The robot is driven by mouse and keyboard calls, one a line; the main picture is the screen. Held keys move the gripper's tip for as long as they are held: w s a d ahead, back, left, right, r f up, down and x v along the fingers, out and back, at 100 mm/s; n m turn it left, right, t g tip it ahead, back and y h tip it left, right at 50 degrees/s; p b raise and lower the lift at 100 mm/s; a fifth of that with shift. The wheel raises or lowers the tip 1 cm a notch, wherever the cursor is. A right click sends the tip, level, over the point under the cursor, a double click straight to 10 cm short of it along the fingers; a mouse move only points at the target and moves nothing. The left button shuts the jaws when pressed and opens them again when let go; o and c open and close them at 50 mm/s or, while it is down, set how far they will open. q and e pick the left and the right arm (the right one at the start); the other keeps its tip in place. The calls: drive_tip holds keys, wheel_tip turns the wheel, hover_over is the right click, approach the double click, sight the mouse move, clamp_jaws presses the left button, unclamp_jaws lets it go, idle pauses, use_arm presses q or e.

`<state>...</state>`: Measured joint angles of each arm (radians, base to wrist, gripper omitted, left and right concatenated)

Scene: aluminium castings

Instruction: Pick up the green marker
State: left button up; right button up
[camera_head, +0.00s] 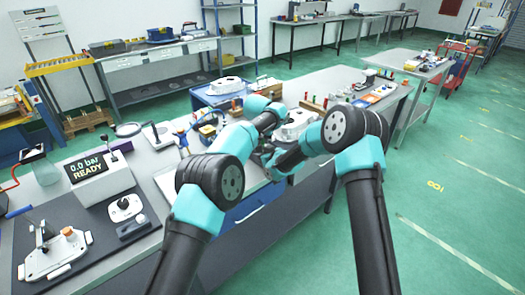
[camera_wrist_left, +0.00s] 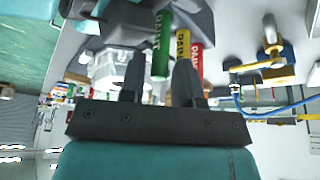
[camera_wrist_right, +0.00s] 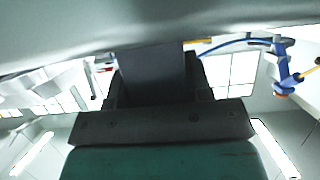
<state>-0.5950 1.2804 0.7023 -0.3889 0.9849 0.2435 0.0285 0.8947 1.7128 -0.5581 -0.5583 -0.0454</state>
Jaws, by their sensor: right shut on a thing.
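The green marker (camera_wrist_left: 161,45) shows in the left wrist view, upside down and lettered "PAINT". It stands beside a yellow marker (camera_wrist_left: 183,45) and a red marker (camera_wrist_left: 197,58). My left gripper (camera_wrist_left: 155,78) has its fingers apart, and the green marker's near end appears between them. I cannot tell whether a finger touches it. In the head view my arms hide the green marker. My right gripper (camera_wrist_right: 155,75) is shut on a dark grey thing that I cannot identify. A large blurred grey surface lies close beyond it.
A pale casting (camera_head: 296,123) lies on the bench beyond my arms. A pressure readout (camera_head: 100,178) and a fixture (camera_head: 58,255) are on the near left bench. A blue clamp-like tool (camera_wrist_left: 270,62) is right of the markers. Green floor (camera_head: 440,185) is open at right.

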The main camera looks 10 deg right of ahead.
use_arm(q)
drive_tip(key=shift+c, duration=0.4)
clamp_jaws()
drive_tip(key=shift+r, duration=0.1)
drive_tip(key=shift+r, duration=3.45)
drive_tip(key=shift+a, duration=0.15)
drive_tip(key=shift+s+a, duration=0.15)
drive_tip(key=shift+a, duration=0.15)
drive_tip(key=s+a, duration=0.4)
drive_tip(key=a, duration=0.3)
drive_tip(key=s+a, duration=0.3)
drive_tip(key=a, duration=0.5)
drive_tip(key=shift+s, duration=0.35)
drive_tip(key=shift+a+f, duration=0.1)
